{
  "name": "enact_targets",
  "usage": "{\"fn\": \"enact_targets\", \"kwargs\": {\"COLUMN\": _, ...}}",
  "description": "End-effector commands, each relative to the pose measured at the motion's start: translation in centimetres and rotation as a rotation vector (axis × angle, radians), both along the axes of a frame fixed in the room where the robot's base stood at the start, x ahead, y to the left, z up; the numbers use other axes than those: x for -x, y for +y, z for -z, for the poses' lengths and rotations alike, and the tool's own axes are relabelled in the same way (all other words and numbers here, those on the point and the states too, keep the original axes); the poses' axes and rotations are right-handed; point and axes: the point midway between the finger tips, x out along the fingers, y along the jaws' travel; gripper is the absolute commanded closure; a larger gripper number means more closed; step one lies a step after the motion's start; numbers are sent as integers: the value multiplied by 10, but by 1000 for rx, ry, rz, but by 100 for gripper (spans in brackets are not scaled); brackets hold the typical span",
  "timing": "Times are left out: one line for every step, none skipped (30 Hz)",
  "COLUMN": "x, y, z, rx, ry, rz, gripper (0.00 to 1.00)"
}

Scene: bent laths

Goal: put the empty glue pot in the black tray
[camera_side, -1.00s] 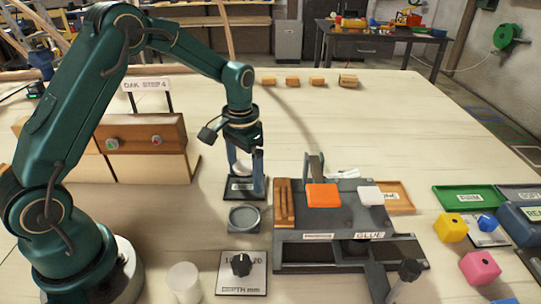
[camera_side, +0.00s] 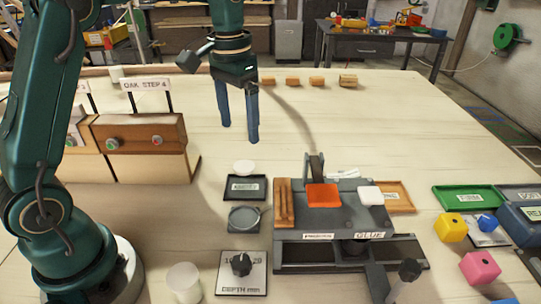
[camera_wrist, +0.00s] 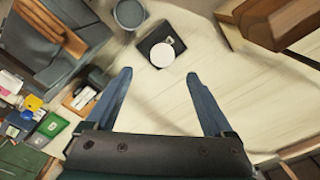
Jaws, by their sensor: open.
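The black tray (camera_side: 258,190) lies on the bench left of the dark fixture, with a white label in it. The pot (camera_side: 244,167) shows as a white round shape at the tray's back edge in the side view. In the wrist view the pot (camera_wrist: 162,54) overlaps the black tray (camera_wrist: 146,41) on the side nearer my gripper. I cannot tell whether its base is wholly inside the rim. My gripper (camera_side: 239,134) is open and empty, raised behind and above the tray. Its two fingers (camera_wrist: 160,85) are spread apart in the wrist view.
A round grey dish (camera_side: 244,218) sits in front of the tray, and a depth dial (camera_side: 242,272) nearer still. A white cylinder (camera_side: 184,282) stands beside the dial. The dark glue fixture (camera_side: 350,220) is at right, a wooden stand (camera_side: 138,140) at left. The bench behind is mostly clear.

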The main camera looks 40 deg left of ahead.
Motion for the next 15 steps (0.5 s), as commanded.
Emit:
{"fn": "enact_targets", "kwargs": {"x": 9, "y": -4, "z": -9, "rx": -3, "ry": -26, "rz": 2, "gripper": 13}}
{"fn": "enact_targets", "kwargs": {"x": 14, "y": -6, "z": -13, "rx": -5, "ry": -44, "rz": 3, "gripper": 13}}
{"fn": "enact_targets", "kwargs": {"x": 22, "y": -10, "z": -19, "rx": -7, "ry": -68, "rz": 3, "gripper": 13}}
{"fn": "enact_targets", "kwargs": {"x": 29, "y": -12, "z": -23, "rx": -9, "ry": -85, "rz": 3, "gripper": 13}}
{"fn": "enact_targets", "kwargs": {"x": 35, "y": -15, "z": -26, "rx": -10, "ry": -105, "rz": 3, "gripper": 13}}
{"fn": "enact_targets", "kwargs": {"x": 44, "y": -18, "z": -30, "rx": -12, "ry": -130, "rz": 3, "gripper": 13}}
{"fn": "enact_targets", "kwargs": {"x": 51, "y": -20, "z": -32, "rx": -12, "ry": -147, "rz": 3, "gripper": 13}}
{"fn": "enact_targets", "kwargs": {"x": 58, "y": -22, "z": -34, "rx": -13, "ry": -167, "rz": 4, "gripper": 13}}
{"fn": "enact_targets", "kwargs": {"x": 68, "y": -25, "z": -36, "rx": -13, "ry": -192, "rz": 4, "gripper": 13}}
{"fn": "enact_targets", "kwargs": {"x": 75, "y": -27, "z": -37, "rx": -14, "ry": -210, "rz": 4, "gripper": 13}}
{"fn": "enact_targets", "kwargs": {"x": 82, "y": -29, "z": -37, "rx": -14, "ry": -229, "rz": 4, "gripper": 13}}
{"fn": "enact_targets", "kwargs": {"x": 92, "y": -31, "z": -37, "rx": -13, "ry": -254, "rz": 4, "gripper": 13}}
{"fn": "enact_targets", "kwargs": {"x": 99, "y": -33, "z": -37, "rx": -12, "ry": -273, "rz": 4, "gripper": 13}}
{"fn": "enact_targets", "kwargs": {"x": 106, "y": -35, "z": -35, "rx": -11, "ry": -290, "rz": 4, "gripper": 13}}
{"fn": "enact_targets", "kwargs": {"x": 115, "y": -37, "z": -33, "rx": -10, "ry": -315, "rz": 3, "gripper": 13}}
